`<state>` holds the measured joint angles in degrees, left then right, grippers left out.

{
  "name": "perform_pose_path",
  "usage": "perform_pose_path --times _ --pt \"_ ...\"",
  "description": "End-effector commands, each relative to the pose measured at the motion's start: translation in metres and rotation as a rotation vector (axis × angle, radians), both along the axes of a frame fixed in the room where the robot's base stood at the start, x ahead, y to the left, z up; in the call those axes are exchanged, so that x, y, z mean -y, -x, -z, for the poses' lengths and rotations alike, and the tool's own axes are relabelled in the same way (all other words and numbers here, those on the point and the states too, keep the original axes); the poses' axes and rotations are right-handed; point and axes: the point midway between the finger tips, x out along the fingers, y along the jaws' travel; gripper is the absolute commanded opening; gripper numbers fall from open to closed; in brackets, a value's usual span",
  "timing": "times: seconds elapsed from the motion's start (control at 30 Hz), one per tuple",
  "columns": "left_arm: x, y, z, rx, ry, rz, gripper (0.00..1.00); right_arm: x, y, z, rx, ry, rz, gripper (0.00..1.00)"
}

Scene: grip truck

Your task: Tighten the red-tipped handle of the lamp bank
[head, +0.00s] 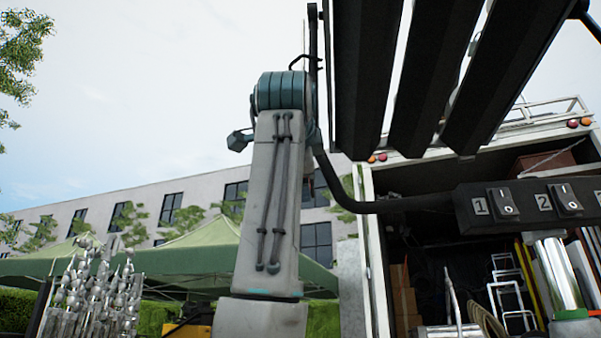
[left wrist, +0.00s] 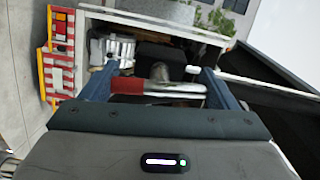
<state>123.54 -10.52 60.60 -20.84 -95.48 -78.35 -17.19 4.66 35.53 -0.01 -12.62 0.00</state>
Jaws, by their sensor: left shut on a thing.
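The red-tipped handle shows in the left wrist view, with its red tip (left wrist: 127,86) at the left and a silver shaft (left wrist: 175,88) running right. My left gripper (left wrist: 160,88) has its two blue fingers at either end of the handle and is shut on it. The lamp bank (head: 430,80) hangs at the upper right of the head view as long black housings. My left arm rises beside it; the left gripper and the handle do not show in the head view. My right gripper is in neither view.
A black switch box (head: 530,203) with numbered switches sits below the lamp bank, with a curved black bar (head: 375,207) reaching left from it. An open truck (head: 378,250) stands behind. Green tents (head: 200,245) and several metal stands (head: 90,290) are at the left.

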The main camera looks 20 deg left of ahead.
Motion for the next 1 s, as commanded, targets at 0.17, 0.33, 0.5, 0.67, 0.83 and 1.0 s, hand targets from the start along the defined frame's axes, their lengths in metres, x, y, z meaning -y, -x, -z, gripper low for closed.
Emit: perform_pose_path --times 0.17,0.33,0.5,0.67,0.83,1.0 --pt "0.000 0.000 0.000 -0.006 -0.024 0.000 0.59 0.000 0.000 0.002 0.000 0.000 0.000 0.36" --pt "0.000 0.000 0.000 -0.007 -0.028 0.000 0.59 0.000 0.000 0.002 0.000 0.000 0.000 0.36" --pt "0.000 0.000 0.000 -0.007 -0.027 0.000 0.59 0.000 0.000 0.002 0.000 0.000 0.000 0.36" --pt "0.000 0.000 0.000 -0.007 -0.027 0.000 1.00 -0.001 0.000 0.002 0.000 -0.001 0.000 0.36" --pt "0.000 0.000 0.000 -0.007 -0.026 0.000 1.00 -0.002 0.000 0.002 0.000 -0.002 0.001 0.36" --pt "0.003 0.010 0.001 -0.004 -0.027 0.001 1.00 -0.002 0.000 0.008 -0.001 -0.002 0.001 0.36"
